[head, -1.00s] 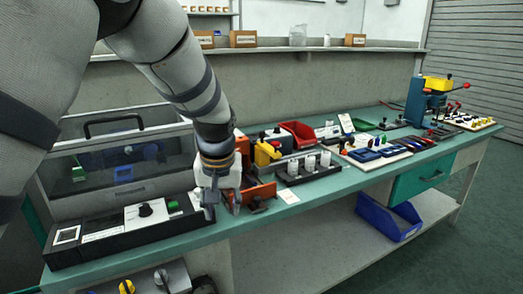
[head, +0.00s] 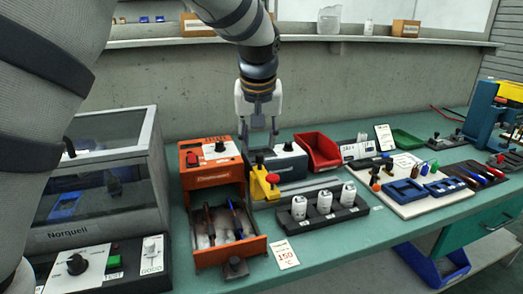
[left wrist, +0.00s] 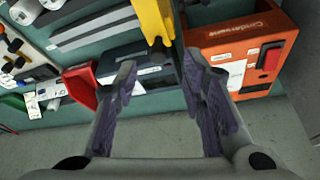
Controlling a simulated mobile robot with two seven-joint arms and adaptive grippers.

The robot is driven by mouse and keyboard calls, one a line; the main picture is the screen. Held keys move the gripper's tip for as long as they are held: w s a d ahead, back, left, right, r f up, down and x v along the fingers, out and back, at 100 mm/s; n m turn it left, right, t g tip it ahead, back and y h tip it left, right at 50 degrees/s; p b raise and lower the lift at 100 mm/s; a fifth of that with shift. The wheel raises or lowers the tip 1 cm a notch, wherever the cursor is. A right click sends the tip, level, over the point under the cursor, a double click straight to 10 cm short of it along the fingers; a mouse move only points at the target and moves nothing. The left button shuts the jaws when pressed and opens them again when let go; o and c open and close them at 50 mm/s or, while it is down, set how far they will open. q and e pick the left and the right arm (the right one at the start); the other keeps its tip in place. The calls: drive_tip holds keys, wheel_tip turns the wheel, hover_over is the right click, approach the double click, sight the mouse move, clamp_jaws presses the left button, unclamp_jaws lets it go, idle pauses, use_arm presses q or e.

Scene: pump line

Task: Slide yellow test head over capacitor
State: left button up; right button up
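The yellow test head (head: 261,184) has a red knob and stands beside the orange unit, to the left of the capacitor rack. Its yellow body also shows in the left wrist view (left wrist: 153,18), at the top between the finger lines. Several white capacitors (head: 324,202) stand upright in a black rack (head: 330,221); in the left wrist view pale cylinders (left wrist: 24,12) show at the upper left. My left gripper (head: 258,148) points down just behind the test head, with its fingers apart and nothing visible between them. My right gripper is not in view.
An orange unit (head: 210,163) with an open drawer (head: 231,253) stands left of the test head. A grey-blue box (head: 287,160) and a red bin (head: 318,150) stand behind the rack. A glass-fronted case (head: 100,190) is at the left.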

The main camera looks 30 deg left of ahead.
sight(260, 156)
use_arm(q)
drive_tip(key=x, duration=0.5)
drive_tip(key=shift+w, duration=0.15)
drive_tip(key=shift+c, duration=0.4)
